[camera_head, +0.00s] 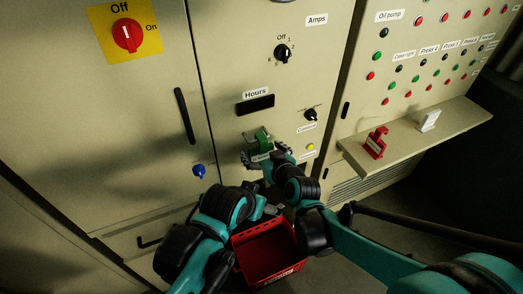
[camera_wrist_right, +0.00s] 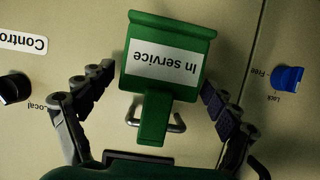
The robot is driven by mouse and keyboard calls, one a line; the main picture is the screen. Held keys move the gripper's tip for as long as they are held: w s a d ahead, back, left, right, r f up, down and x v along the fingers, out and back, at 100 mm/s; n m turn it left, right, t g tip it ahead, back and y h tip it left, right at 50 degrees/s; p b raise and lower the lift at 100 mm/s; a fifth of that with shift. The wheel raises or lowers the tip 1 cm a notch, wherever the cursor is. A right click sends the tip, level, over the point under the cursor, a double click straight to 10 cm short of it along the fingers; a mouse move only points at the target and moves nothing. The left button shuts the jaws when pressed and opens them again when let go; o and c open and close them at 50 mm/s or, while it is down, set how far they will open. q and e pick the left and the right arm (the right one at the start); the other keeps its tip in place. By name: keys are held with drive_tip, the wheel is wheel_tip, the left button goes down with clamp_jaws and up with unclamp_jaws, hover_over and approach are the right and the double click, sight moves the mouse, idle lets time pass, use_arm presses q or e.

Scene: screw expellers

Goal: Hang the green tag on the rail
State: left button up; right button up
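The green tag (camera_wrist_right: 170,60), with a white label reading "In service" upside down in the right wrist view, is at the cabinet front; it also shows in the head view (camera_head: 258,137). Its narrow green hook part crosses the middle of a small metal bar, the rail (camera_wrist_right: 176,124), whose ends show on both sides. My right gripper (camera_wrist_right: 158,88) has its fingers apart, one on each side of the tag, with gaps visible; it also shows in the head view (camera_head: 264,158). My left arm is low in the head view; its fingers are not clear there.
A red bin (camera_head: 268,250) stands below my arms. A red tag (camera_head: 376,143) and a white block (camera_head: 428,121) are on the shelf (camera_head: 455,120) at right. A blue knob (camera_head: 199,171) and a black knob (camera_head: 311,115) flank the rail area.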

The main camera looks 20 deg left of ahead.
idle(0.3)
drive_tip(key=v, duration=1.2)
drive_tip(key=s+d+f+m+h, duration=0.1)
drive_tip(key=s+d+m+h, duration=0.1)
drive_tip(key=d, duration=0.9)
drive_tip(key=s+d+f+m+g+h, duration=0.1)
drive_tip(key=s+d+f+m+h, duration=0.1)
drive_tip(key=d, duration=0.9)
drive_tip(key=s+d+f+m+g+h, duration=0.1)
drive_tip(key=s+d+m+h, duration=0.3)
drive_tip(key=d, duration=0.7)
drive_tip(key=shift+d+f+m+h, duration=0.2)
drive_tip(key=shift+f+m+h, duration=0.55)
drive_tip(key=shift+h, duration=0.35)
drive_tip(key=shift+s, duration=0.1)
drive_tip(key=shift+c, duration=0.2)
